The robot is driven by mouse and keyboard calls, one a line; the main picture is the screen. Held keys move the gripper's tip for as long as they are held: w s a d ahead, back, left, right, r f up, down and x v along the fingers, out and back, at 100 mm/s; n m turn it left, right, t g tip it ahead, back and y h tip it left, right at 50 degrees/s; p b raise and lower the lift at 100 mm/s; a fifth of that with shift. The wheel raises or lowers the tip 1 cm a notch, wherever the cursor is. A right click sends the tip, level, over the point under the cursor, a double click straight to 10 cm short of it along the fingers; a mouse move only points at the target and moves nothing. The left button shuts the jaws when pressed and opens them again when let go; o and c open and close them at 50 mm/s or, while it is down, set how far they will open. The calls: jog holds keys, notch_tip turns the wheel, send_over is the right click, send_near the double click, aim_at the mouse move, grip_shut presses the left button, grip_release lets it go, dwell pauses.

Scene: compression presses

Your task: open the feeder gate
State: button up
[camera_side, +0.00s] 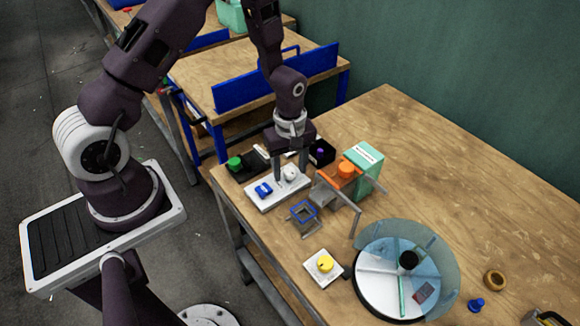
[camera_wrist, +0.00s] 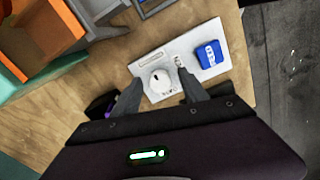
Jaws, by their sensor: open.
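A teal box (camera_side: 364,162) with an orange trough (camera_side: 340,178) looks like the feeder; I cannot pick out its gate. The orange trough also shows at the upper left of the wrist view (camera_wrist: 42,32). My gripper (camera_side: 291,180) points down over a white panel (camera_side: 262,204) beside the feeder. Its fingers are open, one on either side of a round white knob (camera_wrist: 160,82) on that panel. Whether they touch the knob I cannot tell. A blue block with white marks (camera_wrist: 209,54) sits on the same panel, also seen in the side view (camera_side: 264,190).
A blue square frame (camera_side: 304,212) and grey bracket stand in front of the feeder. A yellow knob on a white plate (camera_side: 325,264) and a round dial with a clear blue guard (camera_side: 440,262) are nearer. A green button (camera_side: 235,163) is behind.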

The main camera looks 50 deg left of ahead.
grip_shut()
jog(key=m, duration=0.4)
jog(key=shift+m, duration=0.4)
jog(key=m, duration=0.4)
jog(key=shift+r+m, duration=0.1)
jog(key=shift+m, duration=0.2)
jog(key=m, duration=0.4)
jog(key=shift+a+m, duration=0.1)
jog(key=shift+m, duration=2.2)
